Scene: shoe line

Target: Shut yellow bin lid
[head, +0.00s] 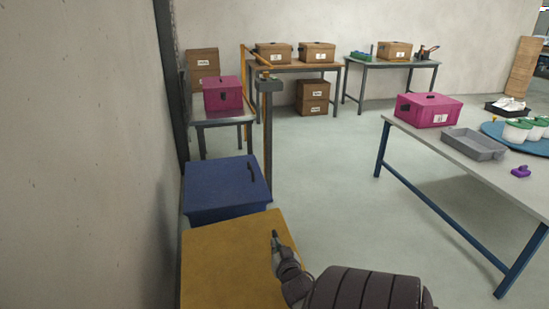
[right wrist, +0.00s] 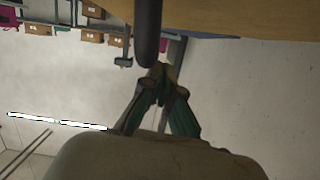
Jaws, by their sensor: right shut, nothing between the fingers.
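The yellow bin lid (head: 225,265) is a flat yellow panel at the bottom of the head view, in front of the blue bin. It looks roughly level, but I cannot tell whether it is fully down; the bin body under it is hidden. My right gripper (head: 275,238) is shut and empty at the lid's right part. In the right wrist view the yellow panel (right wrist: 230,20) fills the top edge, and a dark handle bar (right wrist: 148,30) stands out close to my right fingertips (right wrist: 161,72). I cannot tell if they touch. My left gripper is not in view.
The blue bin (head: 222,188) stands right behind with its lid down. A wall (head: 80,150) runs close along the left. On the right is a table (head: 470,150) with a pink box (head: 428,110) and a grey tray (head: 474,144). The floor between is clear.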

